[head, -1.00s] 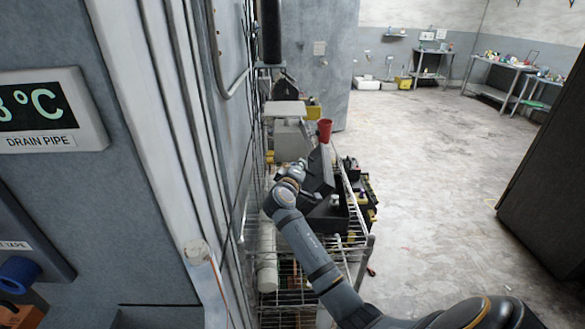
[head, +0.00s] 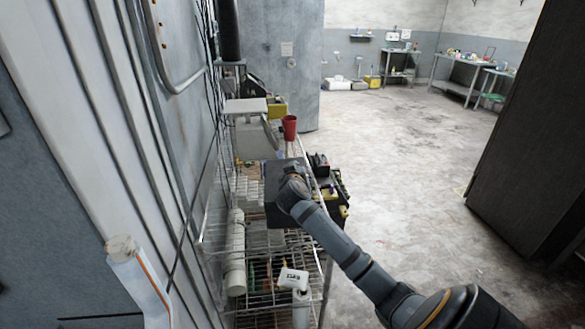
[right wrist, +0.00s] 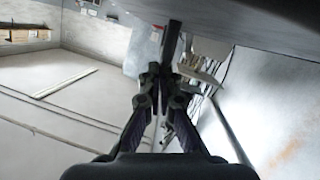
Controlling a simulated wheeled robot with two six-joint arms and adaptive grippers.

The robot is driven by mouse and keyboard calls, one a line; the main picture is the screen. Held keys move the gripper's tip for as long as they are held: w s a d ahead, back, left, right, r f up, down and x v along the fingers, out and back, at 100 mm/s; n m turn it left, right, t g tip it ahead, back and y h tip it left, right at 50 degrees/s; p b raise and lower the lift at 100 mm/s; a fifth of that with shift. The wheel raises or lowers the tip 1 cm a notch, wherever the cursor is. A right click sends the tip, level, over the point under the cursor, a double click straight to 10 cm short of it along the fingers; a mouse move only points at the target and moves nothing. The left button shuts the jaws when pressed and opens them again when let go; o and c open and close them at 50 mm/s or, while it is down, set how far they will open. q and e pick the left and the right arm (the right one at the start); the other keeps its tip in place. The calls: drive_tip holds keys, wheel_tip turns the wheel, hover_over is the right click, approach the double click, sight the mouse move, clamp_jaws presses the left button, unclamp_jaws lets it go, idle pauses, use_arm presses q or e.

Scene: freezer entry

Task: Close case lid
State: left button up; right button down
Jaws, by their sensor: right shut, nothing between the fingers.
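The dark grey case (head: 277,215) stands on the upper level of the wire rack. Its lid (head: 277,176) appears lowered over it, and no interior shows; the wrist hides part of it, so I cannot tell whether it is fully down. My right arm reaches in from the lower right, with its wrist over the case; the fingers are hidden in the head view. In the right wrist view my right gripper (right wrist: 172,45) is shut and empty, its tips close to a dark grey surface (right wrist: 260,22), probably the lid; contact is unclear. My left gripper is out of view.
The wire rack (head: 262,297) stands against the wall panel. A red cup (head: 290,127) and a grey scale-like device (head: 255,137) are behind the case. Dark and yellow items sit right of it. A white container (head: 292,279) is lower down. The floor at right is open.

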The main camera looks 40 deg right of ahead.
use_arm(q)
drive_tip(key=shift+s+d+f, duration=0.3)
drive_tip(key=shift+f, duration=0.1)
use_arm(e)
drive_tip(key=shift+s+d+f, duration=0.2)
drive_tip(key=shift+d+f, duration=0.05)
drive_tip(key=shift+f, duration=0.25)
drive_tip(key=r+p, duration=0.2)
drive_tip(key=r, duration=0.1)
drive_tip(key=r+p, duration=0.1)
drive_tip(key=shift+w+d+r, duration=0.1)
drive_tip(key=shift+w+r, duration=0.05)
drive_tip(key=shift+w, duration=0.25)
drive_tip(key=shift+s+a+f+b, duration=0.25)
drive_tip(key=shift+s+a+b, duration=0.45)
drive_tip(key=shift+a, duration=0.15)
use_arm(q)
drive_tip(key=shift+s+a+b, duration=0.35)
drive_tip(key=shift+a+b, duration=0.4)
drive_tip(key=shift+b, duration=0.25)
use_arm(e)
drive_tip(key=v, duration=0.9)
drive_tip(key=shift+d+r, duration=0.2)
drive_tip(key=shift+r, duration=0.15)
drive_tip(key=shift+d+f, duration=0.1)
